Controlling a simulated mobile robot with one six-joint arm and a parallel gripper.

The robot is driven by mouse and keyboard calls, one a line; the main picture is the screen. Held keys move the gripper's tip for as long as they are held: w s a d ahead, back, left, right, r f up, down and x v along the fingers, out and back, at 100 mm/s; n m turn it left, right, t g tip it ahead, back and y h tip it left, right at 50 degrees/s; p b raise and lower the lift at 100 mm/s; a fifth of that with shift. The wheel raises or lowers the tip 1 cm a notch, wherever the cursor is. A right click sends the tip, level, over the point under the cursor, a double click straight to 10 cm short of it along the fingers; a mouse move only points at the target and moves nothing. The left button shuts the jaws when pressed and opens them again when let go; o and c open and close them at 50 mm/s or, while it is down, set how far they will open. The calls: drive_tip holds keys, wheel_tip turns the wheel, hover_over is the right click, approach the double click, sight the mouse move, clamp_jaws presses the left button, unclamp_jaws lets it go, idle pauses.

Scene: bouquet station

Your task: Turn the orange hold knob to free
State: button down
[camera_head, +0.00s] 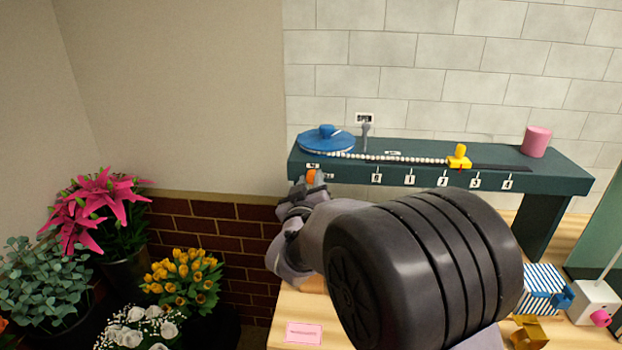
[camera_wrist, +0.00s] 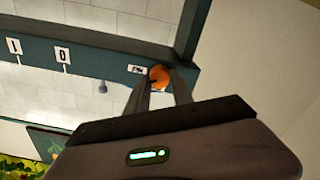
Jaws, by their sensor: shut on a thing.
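The orange hold knob (camera_head: 311,177) is on the front face of the dark green shelf (camera_head: 340,173), near its left end, under a small white label. In the wrist view the orange knob (camera_wrist: 159,75) sits between the two fingertips. My gripper (camera_head: 315,188) is at the knob from the front, and its fingers (camera_wrist: 163,82) are shut on it. My arm covers part of the shelf's lower front in the head view. I cannot read which way the knob points.
On the shelf are a blue disc (camera_head: 327,146), a beaded chain (camera_head: 395,159), a yellow slider (camera_head: 459,157) and a pink cylinder (camera_head: 536,142). Number labels line the front. Flowers (camera_head: 95,205) stand at the left. A striped box (camera_head: 541,287) lies on the bench at the right.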

drive_tip(key=n+p, duration=0.1)
drive_tip(key=n, duration=0.2)
drive_tip(key=shift+n, duration=0.3)
drive_tip(key=n+p, duration=0.2)
drive_tip(key=n, duration=0.1)
drive_tip(key=shift+a+n, duration=0.1)
drive_tip(key=shift+n, duration=0.2)
drive_tip(key=n+p, duration=0.2)
drive_tip(key=n, duration=0.3)
drive_tip(key=shift+f+p, duration=0.15)
drive_tip(key=shift+p, duration=0.15)
drive_tip(key=shift+n, duration=0.4)
drive_tip(key=c, duration=1.1)
unclamp_jaws()
drive_tip(key=s, duration=1.7)
drive_tip(key=shift+s+a, duration=0.2)
drive_tip(key=shift+a, duration=0.1)
